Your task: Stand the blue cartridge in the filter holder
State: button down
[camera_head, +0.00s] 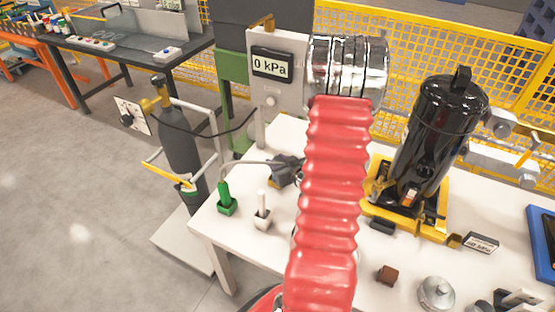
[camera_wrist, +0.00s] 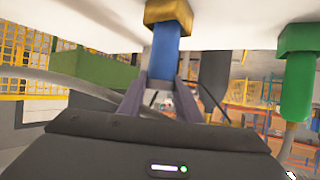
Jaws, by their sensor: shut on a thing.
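In the wrist view, which shows the scene upside down, my gripper (camera_wrist: 161,94) is shut on the blue cartridge (camera_wrist: 165,52). The cartridge stands about upright between the two purple-grey fingers. Its lower end meets a brass-coloured square block, seemingly the filter holder (camera_wrist: 168,11), on the white table top. I cannot tell how deep it sits in the block. In the head view my red ribbed arm covers most of this spot; the blue cartridge does not show there.
A green cartridge (camera_head: 224,190) stands in a green holder, left of a white one (camera_head: 262,203). A black canister (camera_head: 435,135) stands on a yellow base at the right. A gauge panel (camera_head: 274,80) rises behind. A grey gas cylinder (camera_head: 180,145) stands left of the table.

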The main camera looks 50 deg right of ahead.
jog(key=shift+f, duration=0.6)
dwell(0.7)
jog(key=c, duration=1.2)
grip_release()
